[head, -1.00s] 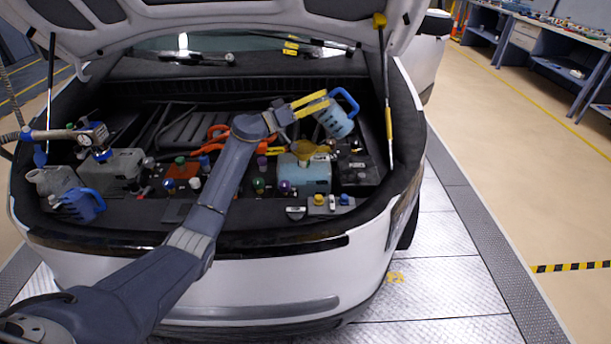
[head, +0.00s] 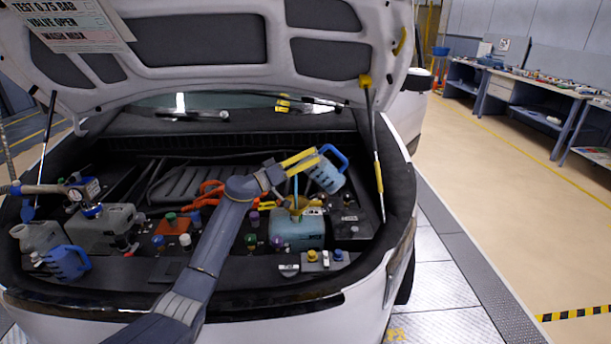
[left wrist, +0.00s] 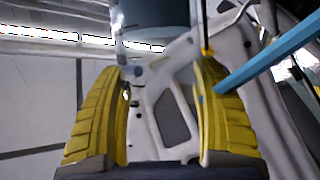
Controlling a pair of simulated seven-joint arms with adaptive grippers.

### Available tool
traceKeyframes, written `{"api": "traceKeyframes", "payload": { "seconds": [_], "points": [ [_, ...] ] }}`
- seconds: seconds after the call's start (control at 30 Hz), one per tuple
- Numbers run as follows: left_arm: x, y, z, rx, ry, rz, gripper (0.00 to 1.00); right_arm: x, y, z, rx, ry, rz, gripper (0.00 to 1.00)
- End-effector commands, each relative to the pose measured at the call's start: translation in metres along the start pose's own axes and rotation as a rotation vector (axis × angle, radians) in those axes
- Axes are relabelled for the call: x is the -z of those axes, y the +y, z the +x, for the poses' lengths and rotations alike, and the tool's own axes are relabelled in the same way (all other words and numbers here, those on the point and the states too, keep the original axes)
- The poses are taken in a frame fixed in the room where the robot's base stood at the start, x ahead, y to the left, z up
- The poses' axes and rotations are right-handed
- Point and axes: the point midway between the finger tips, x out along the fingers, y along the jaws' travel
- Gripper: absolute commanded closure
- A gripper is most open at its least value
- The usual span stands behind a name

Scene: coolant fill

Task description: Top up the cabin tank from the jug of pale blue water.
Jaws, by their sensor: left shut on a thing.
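My left gripper (head: 300,160), with yellow fingers, is shut on the jug of pale blue water (head: 325,176). The jug is held tilted in the air, its blue handle at the upper right. A thin pale blue stream (head: 295,186) runs down from the jug side into an amber funnel (head: 297,204). The funnel stands on a pale blue tank (head: 297,230); its label is too small to read. My right gripper is not in view.
A gauge (head: 88,190) sits on a pipe above. Several coloured caps crowd the bay. The lid strut (head: 375,150) is close right of the jug.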

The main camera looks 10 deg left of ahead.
Motion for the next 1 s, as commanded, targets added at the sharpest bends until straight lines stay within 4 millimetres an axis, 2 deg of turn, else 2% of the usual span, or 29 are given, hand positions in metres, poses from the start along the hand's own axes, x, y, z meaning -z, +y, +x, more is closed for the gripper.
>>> {"api": "traceKeyframes", "payload": {
  "seconds": [1.0],
  "points": [
    [-0.0011,-0.002,-0.0018,-0.015,0.038,-0.033,0.8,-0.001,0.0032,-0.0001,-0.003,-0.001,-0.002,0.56]
  ]
}}
